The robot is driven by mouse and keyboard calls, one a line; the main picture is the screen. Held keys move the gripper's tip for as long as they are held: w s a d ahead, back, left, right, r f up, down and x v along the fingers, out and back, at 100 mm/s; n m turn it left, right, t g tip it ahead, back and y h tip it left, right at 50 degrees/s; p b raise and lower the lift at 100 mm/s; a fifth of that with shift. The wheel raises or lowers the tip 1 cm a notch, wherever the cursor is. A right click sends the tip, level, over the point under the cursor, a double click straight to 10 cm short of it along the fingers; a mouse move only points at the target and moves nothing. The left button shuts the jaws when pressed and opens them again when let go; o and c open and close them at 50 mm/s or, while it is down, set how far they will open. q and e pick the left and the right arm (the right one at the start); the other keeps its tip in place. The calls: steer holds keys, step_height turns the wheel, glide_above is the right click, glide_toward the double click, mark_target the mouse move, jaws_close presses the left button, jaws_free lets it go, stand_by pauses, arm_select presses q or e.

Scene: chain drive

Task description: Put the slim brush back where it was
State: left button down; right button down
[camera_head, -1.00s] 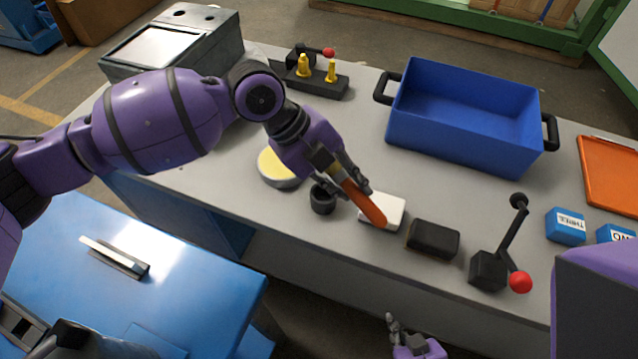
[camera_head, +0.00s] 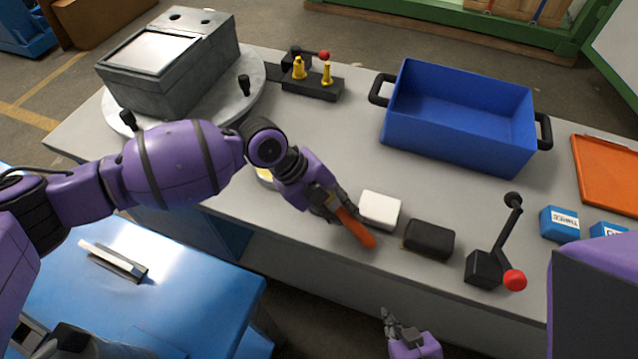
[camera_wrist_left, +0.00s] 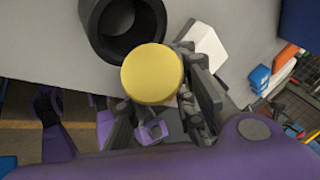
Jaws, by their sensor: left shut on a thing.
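My left gripper (camera_head: 340,205) is shut on the slim brush (camera_head: 356,228), whose orange handle slants down to the lower right in the head view. In the left wrist view a round yellow face (camera_wrist_left: 152,74) lies between the fingers; it looks like an end of the held brush. In the head view the gripper mostly hides the cup. My right gripper (camera_head: 403,334) is low, in front of the bench; its finger opening is unclear.
A white block (camera_head: 380,210) and a black block (camera_head: 429,239) lie just right of the brush. A lever with a red knob (camera_head: 485,268) stands further right. The blue bin (camera_head: 455,150) is behind. A yellow-topped disc (camera_head: 264,175) is partly hidden by my left arm.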

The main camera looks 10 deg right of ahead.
arm_select(q)
steer(key=shift+f, duration=0.35)
steer(key=c, duration=1.4)
jaws_free()
steer(key=shift+r, duration=0.1)
steer(key=shift+c, duration=0.2)
